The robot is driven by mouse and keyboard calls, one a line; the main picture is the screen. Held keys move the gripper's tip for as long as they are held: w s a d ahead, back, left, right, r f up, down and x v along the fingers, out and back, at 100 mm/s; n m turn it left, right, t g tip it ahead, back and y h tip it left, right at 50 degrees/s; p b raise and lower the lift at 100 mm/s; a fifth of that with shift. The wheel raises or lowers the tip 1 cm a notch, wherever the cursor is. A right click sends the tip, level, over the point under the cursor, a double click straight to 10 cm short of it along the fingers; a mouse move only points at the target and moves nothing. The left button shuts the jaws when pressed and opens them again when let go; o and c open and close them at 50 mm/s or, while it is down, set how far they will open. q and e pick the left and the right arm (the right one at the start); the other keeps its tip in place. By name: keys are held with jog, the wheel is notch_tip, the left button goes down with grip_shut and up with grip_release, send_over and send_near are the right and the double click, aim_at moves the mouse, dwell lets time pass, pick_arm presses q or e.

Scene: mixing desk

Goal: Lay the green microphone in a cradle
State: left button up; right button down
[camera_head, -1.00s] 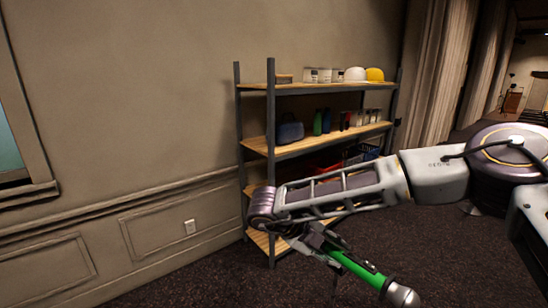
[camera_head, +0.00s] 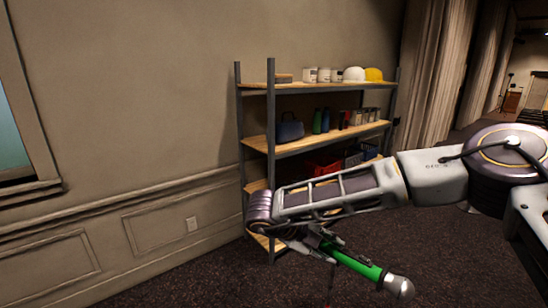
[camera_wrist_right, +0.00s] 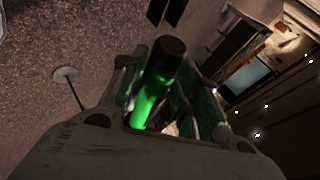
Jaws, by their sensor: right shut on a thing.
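The green microphone (camera_head: 356,263) has a green body and a silver ball head at its lower right end. My right gripper (camera_head: 328,247) is shut on its body and holds it tilted in the air above the dark carpet. In the right wrist view the green body with its dark end (camera_wrist_right: 157,88) lies between the fingers of my right gripper (camera_wrist_right: 165,100). My left gripper is not in view. No cradle can be made out in these frames.
A metal shelf (camera_head: 270,141) with wooden boards stands against the wall behind my right arm. Dark carpet (camera_head: 456,250) lies open at the right. A curtain (camera_head: 440,90) hangs behind.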

jog(key=shift+s+a+f+n+t+y, duration=0.1)
jog(key=shift+a+f+n+t+y, duration=0.25)
jog(key=shift+n+t, duration=0.4)
jog(key=shift+s+d+f+n+t+y, duration=0.15)
jog(key=shift+d+f+n+t+y, duration=0.1)
jog(key=shift+f+n+t, duration=0.45)
jog(key=s+d+f+n, duration=0.1)
jog(key=s+d+f, duration=0.4)
jog(key=d+f, duration=0.2)
jog(key=shift+s+d, duration=0.3)
jog(key=shift+d, duration=0.25)
